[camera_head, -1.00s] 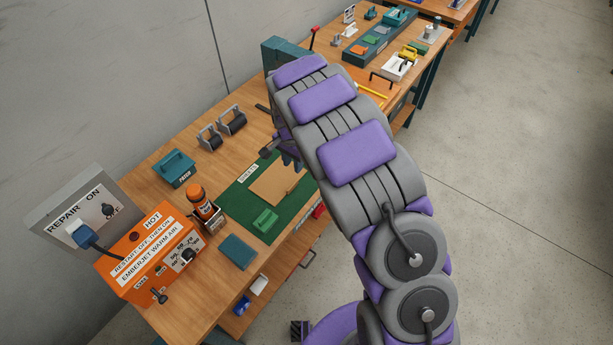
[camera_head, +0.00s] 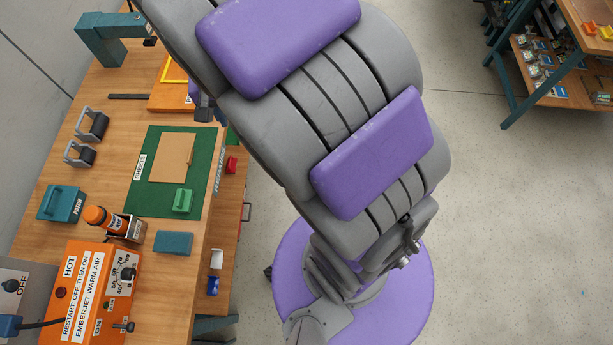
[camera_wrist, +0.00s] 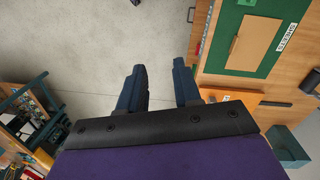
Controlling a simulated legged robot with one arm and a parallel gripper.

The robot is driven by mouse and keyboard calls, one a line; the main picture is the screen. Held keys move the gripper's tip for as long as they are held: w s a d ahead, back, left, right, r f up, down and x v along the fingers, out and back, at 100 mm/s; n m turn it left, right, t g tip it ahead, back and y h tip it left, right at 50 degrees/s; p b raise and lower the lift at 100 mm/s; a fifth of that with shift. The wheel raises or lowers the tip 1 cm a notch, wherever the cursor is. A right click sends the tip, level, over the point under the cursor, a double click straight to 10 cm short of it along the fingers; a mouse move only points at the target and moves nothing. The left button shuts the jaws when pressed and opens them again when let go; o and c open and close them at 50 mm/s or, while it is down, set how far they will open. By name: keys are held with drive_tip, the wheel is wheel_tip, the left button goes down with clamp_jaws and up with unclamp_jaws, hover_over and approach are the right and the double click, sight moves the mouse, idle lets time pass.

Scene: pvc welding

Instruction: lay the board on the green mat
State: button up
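The tan board (camera_head: 172,157) lies flat on the green mat (camera_head: 146,203), on its upper middle part. A green handled block (camera_head: 183,201) sits on the same mat below the board. In the wrist view the board (camera_wrist: 254,42) and the mat (camera_wrist: 290,10) show at the upper right. My gripper (camera_wrist: 160,76) is open and empty, its two dark fingers apart over bare floor, beside the bench and clear of the board. In the head view my gripper is mostly hidden behind my arm.
The orange warm-air unit (camera_head: 93,295) stands at the bench's near end. An orange bottle (camera_head: 104,218) in a holder, a teal patch box (camera_head: 61,204) and a blue-grey block (camera_head: 173,243) are near the mat. Open floor (camera_head: 500,220) lies to the right.

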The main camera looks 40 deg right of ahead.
drive_tip(key=s+d+r+n, duration=0.1)
drive_tip(key=s+r+n, duration=0.1)
drive_tip(key=s, duration=0.9)
drive_tip(key=s+d+r+n+g, duration=0.1)
drive_tip(key=s+d+n, duration=0.1)
drive_tip(key=s, duration=1)
drive_tip(key=shift+r+n+y, duration=0.3)
drive_tip(key=shift+r+n, duration=0.05)
drive_tip(key=shift+n, duration=0.05)
